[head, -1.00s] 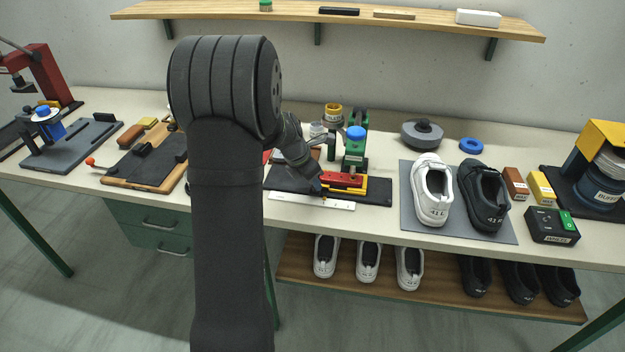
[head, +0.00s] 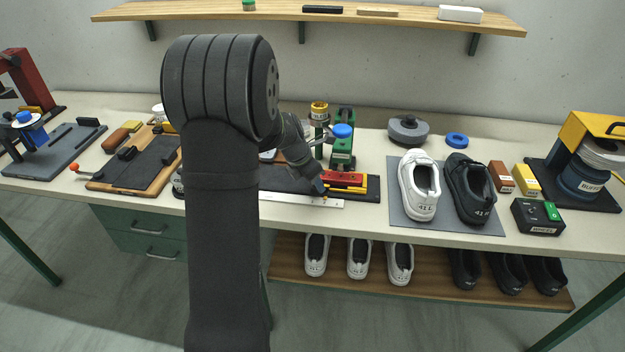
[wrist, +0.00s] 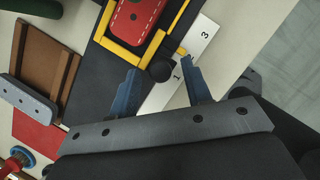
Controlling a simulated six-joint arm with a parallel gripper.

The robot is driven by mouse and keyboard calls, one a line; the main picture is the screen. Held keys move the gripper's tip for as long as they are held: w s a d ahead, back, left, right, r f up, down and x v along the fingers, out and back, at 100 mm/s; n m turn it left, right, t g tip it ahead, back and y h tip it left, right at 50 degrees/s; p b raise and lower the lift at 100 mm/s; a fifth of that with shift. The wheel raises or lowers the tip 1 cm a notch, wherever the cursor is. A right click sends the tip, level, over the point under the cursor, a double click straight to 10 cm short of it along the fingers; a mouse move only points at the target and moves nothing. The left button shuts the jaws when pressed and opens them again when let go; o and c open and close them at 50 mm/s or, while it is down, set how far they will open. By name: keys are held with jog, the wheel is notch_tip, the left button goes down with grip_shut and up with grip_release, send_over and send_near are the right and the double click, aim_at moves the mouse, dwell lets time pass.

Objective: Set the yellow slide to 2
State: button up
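The yellow slide (head: 350,190) is a yellow frame around a red block (head: 343,177) on a dark base. In the wrist view the yellow slide (wrist: 122,48) carries a round black knob (wrist: 160,71) and a small yellow pointer over the white scale (wrist: 208,33). My gripper (wrist: 162,68) is open, with blue fingertips on either side of the knob and visible gaps. In the head view my gripper (head: 322,188) is at the slide's left end.
A green device with a blue cap (head: 342,131) stands behind the slide. A white shoe (head: 418,186) and a black shoe (head: 468,188) stand on a grey mat to the right. In the wrist view a brown wooden tray (wrist: 42,66) lies at left.

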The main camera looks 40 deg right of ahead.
jog(key=shift+r, duration=0.1)
jog(key=shift+a+r, duration=0.2)
jog(key=shift+r, duration=0.15)
jog(key=a, duration=1.2)
jog(key=shift+r, duration=0.1)
jog(key=d, duration=1.2)
jog(key=shift+d+f, duration=0.1)
jog(key=shift+f, duration=0.2)
jog(key=shift+d+f, duration=0.15)
jog(key=shift+f, duration=0.2)
jog(key=shift+w+a+r, duration=0.1)
jog(key=shift+w+a, duration=0.25)
jog(key=shift+a, duration=0.05)
